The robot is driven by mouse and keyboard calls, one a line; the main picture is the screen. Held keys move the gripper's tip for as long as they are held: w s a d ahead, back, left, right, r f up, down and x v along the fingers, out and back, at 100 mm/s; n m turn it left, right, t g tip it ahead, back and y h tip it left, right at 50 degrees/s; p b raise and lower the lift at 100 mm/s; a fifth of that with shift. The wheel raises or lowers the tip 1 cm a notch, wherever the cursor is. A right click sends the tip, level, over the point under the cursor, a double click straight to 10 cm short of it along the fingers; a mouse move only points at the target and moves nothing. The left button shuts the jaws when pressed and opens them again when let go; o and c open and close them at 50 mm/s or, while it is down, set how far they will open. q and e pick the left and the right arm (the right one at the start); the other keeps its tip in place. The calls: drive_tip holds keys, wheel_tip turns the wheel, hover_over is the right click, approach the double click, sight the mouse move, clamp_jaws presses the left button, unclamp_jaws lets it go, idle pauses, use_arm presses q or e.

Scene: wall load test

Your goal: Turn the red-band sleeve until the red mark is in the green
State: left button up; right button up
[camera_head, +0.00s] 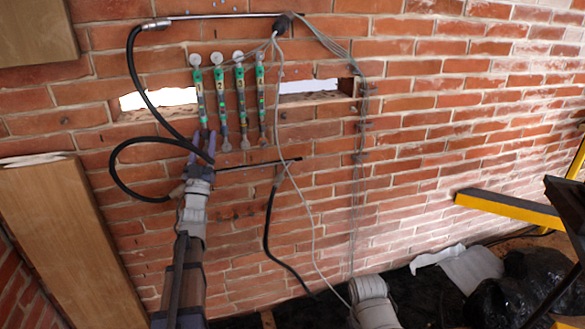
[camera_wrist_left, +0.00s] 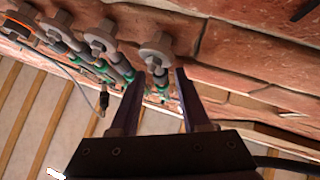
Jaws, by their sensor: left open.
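Several slim dark-and-green rods hang side by side on the brick wall, each under a round pale head; the leftmost rod (camera_head: 201,95) carries a 1. The red-band sleeve and its red mark are too small to pick out in the head view. An orange band (camera_wrist_left: 20,28) shows on a rod at the upper left of the wrist view; I cannot tell whether it is that sleeve. My left gripper (camera_head: 204,136) is open at the lower end of rod 1. In the wrist view its open fingers (camera_wrist_left: 160,74) frame a rod's round grey head (camera_wrist_left: 157,48). My right gripper is out of view.
A black hose (camera_head: 130,75) loops from the upper bar beside my left arm. Thin grey cables (camera_head: 362,130) hang right of the rods. Bright slots (camera_head: 310,87) open behind them. A wooden panel (camera_head: 70,240) stands left. A yellow beam (camera_head: 508,209) lies right.

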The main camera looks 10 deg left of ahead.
use_arm(q)
drive_tip(key=n+g+y, duration=0.2)
drive_tip(key=y, duration=0.2)
drive_tip(key=n+g+y, duration=0.1)
drive_tip(key=n+y, duration=0.1)
drive_tip(key=y, duration=0.2)
drive_tip(key=d+n+g+y, duration=0.1)
drive_tip(key=n+g+y, duration=0.1)
drive_tip(key=y, duration=0.2)
drive_tip(key=shift+w+g+y, duration=0.25)
drive_tip(key=shift+g+y, duration=0.05)
drive_tip(key=shift+y, duration=0.1)
drive_tip(key=shift+f+n+g+y, duration=0.15)
drive_tip(key=shift+n+g+y, duration=0.25)
drive_tip(key=shift+g+y, duration=0.1)
drive_tip(key=b+v, duration=0.6)
drive_tip(key=v, duration=0.2)
drive_tip(key=w+d+r+m+t+h+p, duration=0.1)
drive_tip(key=w+d+m+h+p, duration=0.3)
drive_tip(key=d+h+p, duration=0.15)
drive_tip(key=w+d+m+t+h+p, duration=0.1)
drive_tip(key=w+d+m+h+p, duration=0.25)
drive_tip(key=d+h, duration=0.3)
drive_tip(key=d+f+m+g+h+p, duration=0.3)
drive_tip(key=d+g+h+p, duration=0.3)
drive_tip(key=d+p, duration=0.3)
drive_tip(key=shift+s+d+h, duration=0.45)
drive_tip(key=shift+d+h, duration=0.05)
drive_tip(key=shift+d, duration=1.05)
